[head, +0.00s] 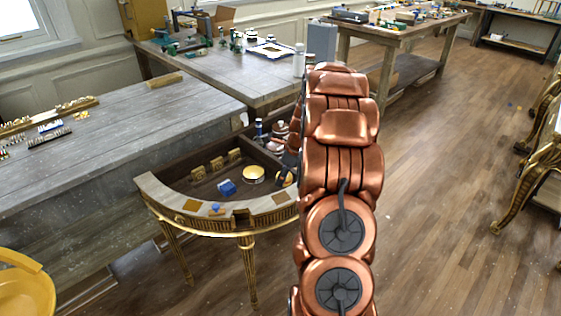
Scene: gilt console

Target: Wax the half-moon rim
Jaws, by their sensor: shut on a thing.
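The half-moon console (190,208) stands left of my arm, with a pale curved rim, a dark recessed top and gilt legs. Brownish patches and a small blue thing (215,208) show on the rim. A blue block-like thing (227,187) and a round gold-edged tin with a pale top (253,174) sit on the recessed top. My gripper (283,172) is dark and partly hidden behind my copper arm, at the console's right side. It is shut on a small yellowish thing (287,179), mostly hidden. Whether this touches the rim cannot be told.
A long grey workbench (90,140) stands behind and left of the console. Blue-capped bottle (258,128) stands at the console's back. Another cluttered bench (200,68) is farther back. A yellow seat (25,285) is front left. Wooden floor (440,190) is open at right.

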